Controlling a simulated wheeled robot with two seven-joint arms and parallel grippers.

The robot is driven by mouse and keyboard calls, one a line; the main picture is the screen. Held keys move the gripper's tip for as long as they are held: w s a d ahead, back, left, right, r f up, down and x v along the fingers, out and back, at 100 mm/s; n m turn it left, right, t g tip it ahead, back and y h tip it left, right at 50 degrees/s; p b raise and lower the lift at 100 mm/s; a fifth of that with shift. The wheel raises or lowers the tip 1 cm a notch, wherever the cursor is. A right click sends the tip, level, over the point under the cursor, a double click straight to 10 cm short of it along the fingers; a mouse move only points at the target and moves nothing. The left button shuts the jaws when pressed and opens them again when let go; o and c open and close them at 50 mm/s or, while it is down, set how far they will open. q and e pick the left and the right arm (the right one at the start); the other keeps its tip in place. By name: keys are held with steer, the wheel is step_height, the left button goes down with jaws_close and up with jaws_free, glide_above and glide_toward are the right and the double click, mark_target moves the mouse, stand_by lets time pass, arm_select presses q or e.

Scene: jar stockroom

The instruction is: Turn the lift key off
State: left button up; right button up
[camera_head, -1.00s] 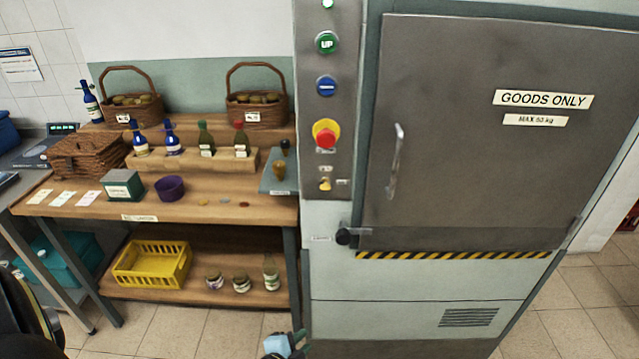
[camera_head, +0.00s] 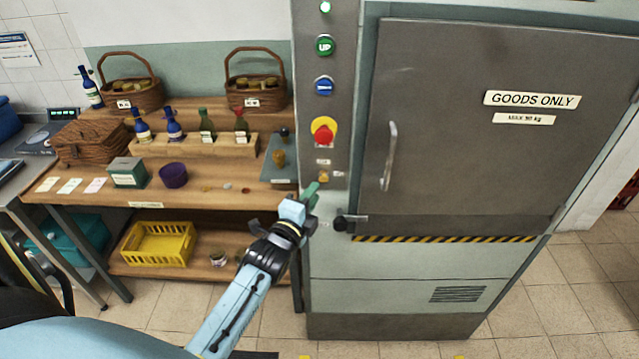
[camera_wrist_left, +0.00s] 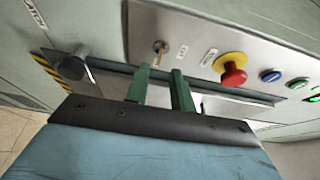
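The lift key (camera_head: 324,175) is a small brass key in a switch low on the grey lift control panel (camera_head: 340,100), below the red emergency button. In the left wrist view the key (camera_wrist_left: 160,47) stands out from the panel between two small labels, whose text I cannot read. My left gripper (camera_head: 312,190) is just below the key in the head view. In the wrist view its two green fingers (camera_wrist_left: 160,72) are apart with nothing between them. They point at the key, which lies beyond their tips, apparently not touched. My right gripper is not in view.
The red emergency button (camera_head: 323,130) with its yellow collar is above the key, with a blue button (camera_head: 324,87) and green UP button (camera_head: 325,46) higher. A dark knob (camera_head: 341,223) sticks out below right. The shelf bench (camera_head: 225,200) with bottles and baskets stands left.

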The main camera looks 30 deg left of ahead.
mark_target(323, 179)
arm_select(q)
steer(key=shift+w+a, duration=0.2)
steer(key=shift+w, duration=1)
steer(key=shift+w+a, duration=0.15)
steer(key=shift+w, duration=1)
jaws_close()
